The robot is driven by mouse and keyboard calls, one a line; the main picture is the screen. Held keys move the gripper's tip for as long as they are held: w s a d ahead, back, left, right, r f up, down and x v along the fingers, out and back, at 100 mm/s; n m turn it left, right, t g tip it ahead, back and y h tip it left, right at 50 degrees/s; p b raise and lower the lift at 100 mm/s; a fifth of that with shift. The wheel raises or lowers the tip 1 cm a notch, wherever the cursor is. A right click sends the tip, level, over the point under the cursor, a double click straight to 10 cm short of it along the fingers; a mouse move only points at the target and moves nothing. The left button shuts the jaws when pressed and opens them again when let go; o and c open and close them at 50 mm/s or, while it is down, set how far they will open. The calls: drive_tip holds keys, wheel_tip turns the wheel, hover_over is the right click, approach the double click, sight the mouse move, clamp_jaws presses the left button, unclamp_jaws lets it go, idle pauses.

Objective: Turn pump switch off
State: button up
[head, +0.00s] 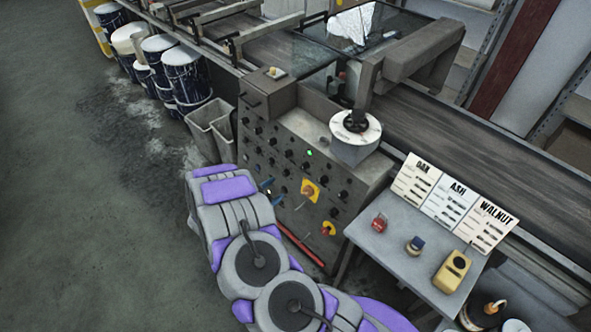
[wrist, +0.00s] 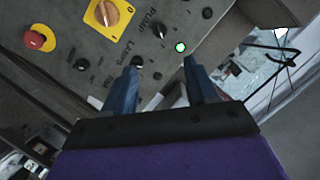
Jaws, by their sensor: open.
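In the wrist view, a black knob (wrist: 160,31) sits beside the printed word PUMP on the grey control panel (wrist: 95,50). A lit green lamp (wrist: 180,47) is close to it. My gripper (wrist: 163,68) is open and empty, with its two blue fingers apart and pointing at the panel. The PUMP knob lies beyond the fingertips, between their lines. Another small knob (wrist: 138,62) is near the left fingertip. In the head view, my gripper (head: 269,190) is at the panel's left part, and the green lamp (head: 309,153) is up and right of it. The PUMP lettering is unreadable there.
A yellow plate with an orange rotary switch (head: 309,190) and a red emergency button (head: 328,228) are on the panel. A side table (head: 385,243) with sample cards and small items stands right. Grey bins (head: 211,128) and paint buckets (head: 186,74) stand left. Left floor is clear.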

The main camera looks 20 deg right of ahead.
sight(302, 168)
drive_tip(key=b+x, duration=0.2)
drive_tip(key=x, duration=1.5)
drive_tip(key=shift+d, duration=0.4)
drive_tip(key=shift+a, duration=0.1)
drive_tip(key=c, duration=1)
drive_tip(key=shift+c, duration=0.2)
drive_tip(key=shift+n, duration=0.3)
drive_tip(key=shift+r+n+g+p, duration=0.15)
drive_tip(key=shift+n+g+p, duration=0.15)
drive_tip(key=shift+n+p, duration=0.45)
drive_tip(key=n+g+p, duration=0.1)
drive_tip(key=n, duration=0.2)
drive_tip(key=shift+w, duration=0.1)
drive_tip(key=n+g, duration=0.1)
drive_tip(key=n, duration=0.4)
drive_tip(key=shift+w+r, duration=0.1)
drive_tip(key=shift+w, duration=0.05)
drive_tip(key=shift+a, duration=0.1)
